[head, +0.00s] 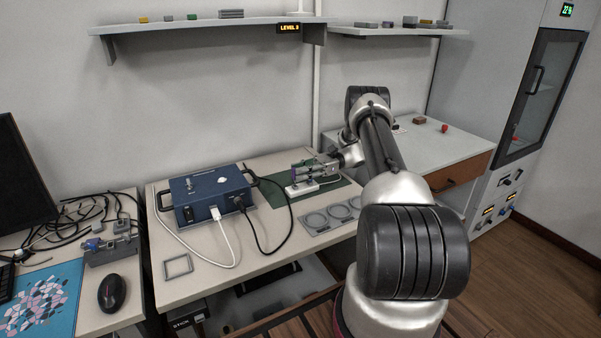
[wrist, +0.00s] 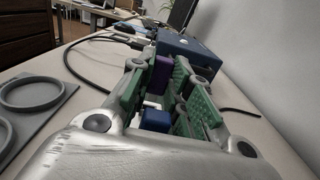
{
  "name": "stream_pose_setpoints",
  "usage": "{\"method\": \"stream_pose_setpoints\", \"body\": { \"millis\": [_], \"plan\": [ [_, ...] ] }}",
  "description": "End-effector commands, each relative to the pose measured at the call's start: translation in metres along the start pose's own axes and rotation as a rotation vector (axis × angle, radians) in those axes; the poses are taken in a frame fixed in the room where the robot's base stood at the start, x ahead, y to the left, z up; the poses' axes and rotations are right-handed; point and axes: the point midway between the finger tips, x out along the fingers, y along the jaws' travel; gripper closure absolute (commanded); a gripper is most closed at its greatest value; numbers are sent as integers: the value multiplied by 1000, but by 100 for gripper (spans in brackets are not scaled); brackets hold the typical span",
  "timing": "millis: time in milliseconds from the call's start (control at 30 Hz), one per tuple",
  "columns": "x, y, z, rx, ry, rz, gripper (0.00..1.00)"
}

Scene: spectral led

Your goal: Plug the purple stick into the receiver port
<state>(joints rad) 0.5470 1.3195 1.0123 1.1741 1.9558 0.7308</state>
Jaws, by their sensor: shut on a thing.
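My gripper (head: 303,171) is over the dark green mat (head: 335,192), with its fingers pointing left toward the blue box. In the wrist view its green-padded fingers (wrist: 165,85) are closed around the purple stick (wrist: 162,72), which sits near the fingertips. Only a small purple spot of the stick (head: 294,172) shows in the head view. A white block (head: 301,188) lies on the mat just below the gripper; whether it touches the stick is unclear. A small blue piece (wrist: 156,103) shows between the fingers, nearer the palm. I cannot make out the receiver port.
The blue box (head: 208,191) stands left of the mat, with a white cable (head: 228,240) and a black cable (head: 262,238) at its front. A grey plate with round rings (head: 330,217) lies in front of the mat. A small grey frame (head: 177,266) lies at the table's left front.

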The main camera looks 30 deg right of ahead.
Motion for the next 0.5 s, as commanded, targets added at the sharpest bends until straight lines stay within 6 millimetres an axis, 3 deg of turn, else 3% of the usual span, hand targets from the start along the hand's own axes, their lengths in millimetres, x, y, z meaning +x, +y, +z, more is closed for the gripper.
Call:
{"method": "stream_pose_setpoints", "body": {
  "millis": [500],
  "plan": [
    [0,0,-15,1,0,0,93]
  ]
}}
